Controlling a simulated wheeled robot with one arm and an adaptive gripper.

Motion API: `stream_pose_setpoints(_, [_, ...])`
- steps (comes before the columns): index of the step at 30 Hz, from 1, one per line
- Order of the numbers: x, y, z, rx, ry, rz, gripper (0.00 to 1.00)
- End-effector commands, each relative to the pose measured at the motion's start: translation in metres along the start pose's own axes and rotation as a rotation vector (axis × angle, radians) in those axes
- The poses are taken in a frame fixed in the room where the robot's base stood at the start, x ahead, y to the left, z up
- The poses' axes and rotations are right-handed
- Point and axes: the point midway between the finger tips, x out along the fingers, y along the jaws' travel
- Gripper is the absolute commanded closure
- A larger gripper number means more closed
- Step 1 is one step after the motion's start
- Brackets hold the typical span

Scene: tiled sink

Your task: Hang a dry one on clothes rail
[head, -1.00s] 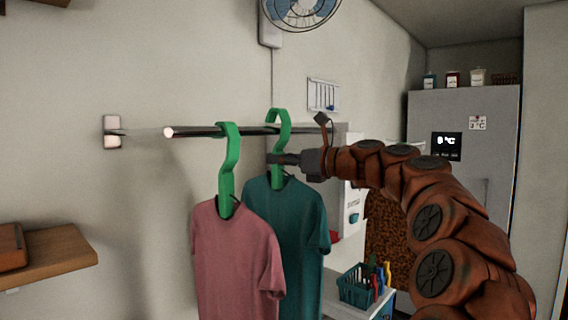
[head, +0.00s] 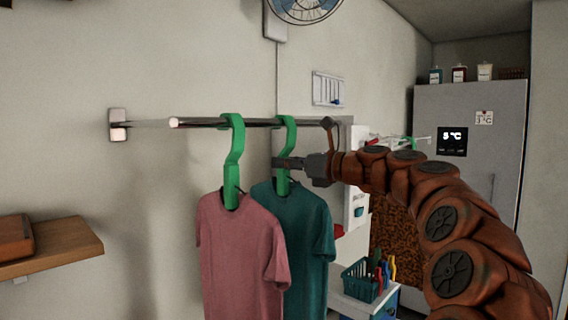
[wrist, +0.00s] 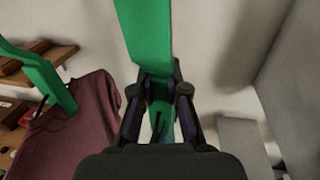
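A teal shirt (head: 307,235) hangs from a green hanger (head: 283,183), whose hook sits over the clothes rail (head: 195,123). My gripper (head: 282,163) is at the stem of this hanger, just above the shirt's collar. In the wrist view the green hanger (wrist: 145,35) passes between my fingers (wrist: 162,92), which look shut on it. To the left, a pink shirt (head: 240,250) on another green hanger (head: 233,160) hangs from the rail, partly in front of the teal one. The pink shirt also shows in the wrist view (wrist: 75,130).
A wooden shelf (head: 60,247) juts out at the lower left. A teal basket (head: 361,282) with colourful items stands low behind my arm. A tall grey fridge (head: 470,105) is at the right. The rail's left stretch is clear.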

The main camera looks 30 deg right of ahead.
Motion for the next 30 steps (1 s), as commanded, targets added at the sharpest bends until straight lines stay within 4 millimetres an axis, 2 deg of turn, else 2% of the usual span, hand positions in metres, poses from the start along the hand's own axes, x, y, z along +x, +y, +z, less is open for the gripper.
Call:
stream_pose_setpoints(1, [0.000, 0.000, 0.000, 0.000, 0.000, 0.000, 0.78])
stream_pose_setpoints(5, [0.000, 0.000, 0.000, 0.000, 0.000, 0.000, 0.65])
stream_pose_setpoints(17, [-0.006, -0.001, 0.000, 0.000, 0.000, -0.002, 0.65])
stream_pose_setpoints(20, [-0.018, -0.001, 0.000, 0.000, 0.000, -0.003, 0.65])
stream_pose_setpoints(30, [-0.083, -0.001, 0.001, -0.002, -0.003, -0.005, 0.65])
